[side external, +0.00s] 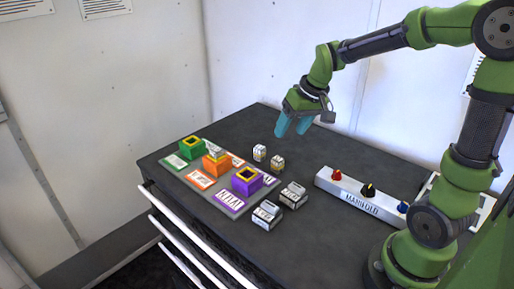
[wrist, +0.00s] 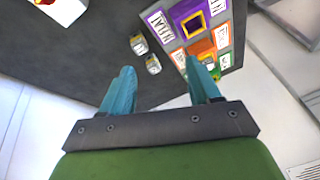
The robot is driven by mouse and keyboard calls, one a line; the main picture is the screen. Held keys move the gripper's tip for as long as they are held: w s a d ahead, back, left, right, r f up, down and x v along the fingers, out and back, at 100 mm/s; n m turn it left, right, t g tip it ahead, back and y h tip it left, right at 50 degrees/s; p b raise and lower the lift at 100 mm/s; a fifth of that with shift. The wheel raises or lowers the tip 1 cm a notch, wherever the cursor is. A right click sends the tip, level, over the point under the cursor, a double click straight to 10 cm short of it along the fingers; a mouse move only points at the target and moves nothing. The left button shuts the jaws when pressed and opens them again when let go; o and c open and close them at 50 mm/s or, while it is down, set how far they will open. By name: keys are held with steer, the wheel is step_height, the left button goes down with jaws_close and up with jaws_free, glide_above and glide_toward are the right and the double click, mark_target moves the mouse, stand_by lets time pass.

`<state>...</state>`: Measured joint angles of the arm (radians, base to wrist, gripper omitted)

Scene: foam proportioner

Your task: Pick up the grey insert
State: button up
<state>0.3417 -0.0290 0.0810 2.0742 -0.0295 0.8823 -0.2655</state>
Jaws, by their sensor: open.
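My gripper (side external: 292,124) is open and empty, above the back part of the dark bench; it also shows in the wrist view (wrist: 161,66). Two small pale grey inserts with yellowish parts, a farther one (side external: 259,152) and a nearer one (side external: 277,162), stand on the bench, below and in front of the gripper. In the wrist view they show beyond the fingertips, one higher (wrist: 138,44) and one lower (wrist: 153,65). Two larger grey labelled blocks, one at the front (side external: 267,214) and one behind it (side external: 293,195), lie nearer the bench edge. I cannot tell which is the grey insert.
The white manifold (side external: 340,189) with coloured knobs lies right. The back of the bench is clear.

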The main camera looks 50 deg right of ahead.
steer(key=w+d+f+n, duration=0.3)
steer(key=w+d+f, duration=0.1)
steer(key=w+d, duration=0.35)
steer(key=n, duration=0.2)
glide_above(261, 147)
steer(key=s, duration=0.3)
step_height(261, 147, down, 8)
steer(key=shift+f, duration=0.1)
steer(key=shift+w+x, duration=0.2)
steer(key=shift+x, duration=1.45)
steer(key=shift+w+x, duration=0.2)
steer(key=shift+x, duration=1.4)
steer(key=c, duration=1.1)
